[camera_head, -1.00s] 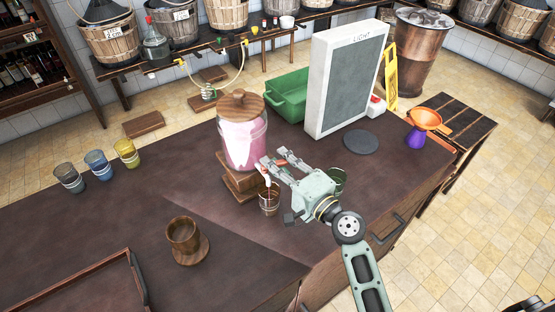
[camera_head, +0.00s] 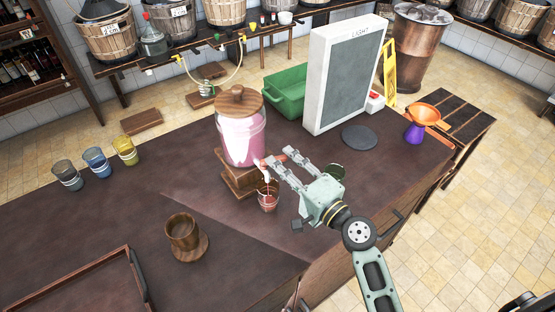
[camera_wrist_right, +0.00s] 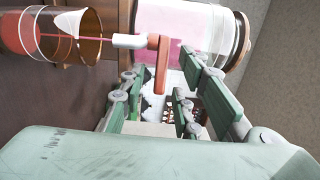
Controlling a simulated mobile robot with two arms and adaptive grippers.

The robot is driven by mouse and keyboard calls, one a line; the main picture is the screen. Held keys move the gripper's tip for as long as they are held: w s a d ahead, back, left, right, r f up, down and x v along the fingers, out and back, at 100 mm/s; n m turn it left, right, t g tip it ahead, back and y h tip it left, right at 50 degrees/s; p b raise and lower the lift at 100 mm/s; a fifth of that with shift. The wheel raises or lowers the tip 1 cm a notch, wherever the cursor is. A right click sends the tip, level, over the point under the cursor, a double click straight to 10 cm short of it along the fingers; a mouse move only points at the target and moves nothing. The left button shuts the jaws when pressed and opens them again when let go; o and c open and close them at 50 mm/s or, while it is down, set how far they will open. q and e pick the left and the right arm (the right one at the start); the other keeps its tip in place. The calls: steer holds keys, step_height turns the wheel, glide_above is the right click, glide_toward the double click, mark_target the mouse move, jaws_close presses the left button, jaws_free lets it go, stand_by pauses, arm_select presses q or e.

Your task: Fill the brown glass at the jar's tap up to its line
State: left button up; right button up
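The glass jar (camera_head: 241,140) of pink liquid, with a wooden lid, stands on a wooden stand. Its tap has a white spout (camera_wrist_right: 130,41) and an orange handle (camera_wrist_right: 161,66). The brown glass (camera_head: 268,199) stands upright below the spout; it also shows in the right wrist view (camera_wrist_right: 88,36). A thin red stream runs from the spout into it, and red liquid lies inside. I cannot make out its line clearly against the level. My right gripper (camera_head: 279,157) is open, its fingers on either side of the handle with gaps visible. My left gripper is out of view.
Grey, blue and yellow glasses (camera_head: 96,162) stand at the left. A tray (camera_head: 92,285) lies front left.

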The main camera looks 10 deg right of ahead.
steer(key=v, duration=0.9)
stand_by(7.1)
